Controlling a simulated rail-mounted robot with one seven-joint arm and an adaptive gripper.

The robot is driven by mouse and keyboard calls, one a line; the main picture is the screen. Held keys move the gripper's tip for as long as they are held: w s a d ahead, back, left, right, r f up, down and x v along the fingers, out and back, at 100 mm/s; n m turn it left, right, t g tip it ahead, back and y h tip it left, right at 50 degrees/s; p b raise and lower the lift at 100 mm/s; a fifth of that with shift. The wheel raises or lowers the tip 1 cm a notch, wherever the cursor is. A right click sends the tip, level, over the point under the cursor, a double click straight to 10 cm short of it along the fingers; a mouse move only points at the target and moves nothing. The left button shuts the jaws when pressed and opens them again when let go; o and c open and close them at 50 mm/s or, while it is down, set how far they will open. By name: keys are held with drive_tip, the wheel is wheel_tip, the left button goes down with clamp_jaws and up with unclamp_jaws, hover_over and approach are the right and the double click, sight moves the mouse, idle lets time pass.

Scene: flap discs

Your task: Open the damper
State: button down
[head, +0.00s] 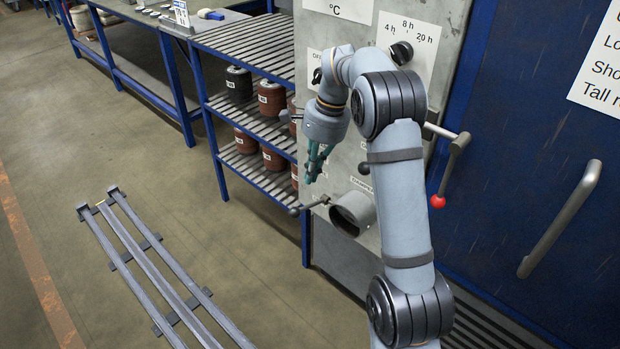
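The damper is a short round grey pipe stub (352,213) low on the grey control panel, with a small label partly readable as "DAMPER" above it. A thin lever (311,204) with a dark knob at its end sticks out to the left of the stub. My gripper (314,177) has teal fingers that point down. In the picture it is above the lever and left of the stub, with a visible gap from the lever. The fingers are small and seen at an angle, so their opening is unclear. I see nothing held in them.
My arm hides part of the panel (445,25), which carries dials, including a timer knob (401,53). A red-ended handle (438,201) and a blue door with a grey bar handle (560,220) are at right. Floor rails (150,265) lie in front.

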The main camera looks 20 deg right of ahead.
sight(305, 208)
drive_tip(key=b+x, duration=0.1)
drive_tip(key=x, duration=0.7)
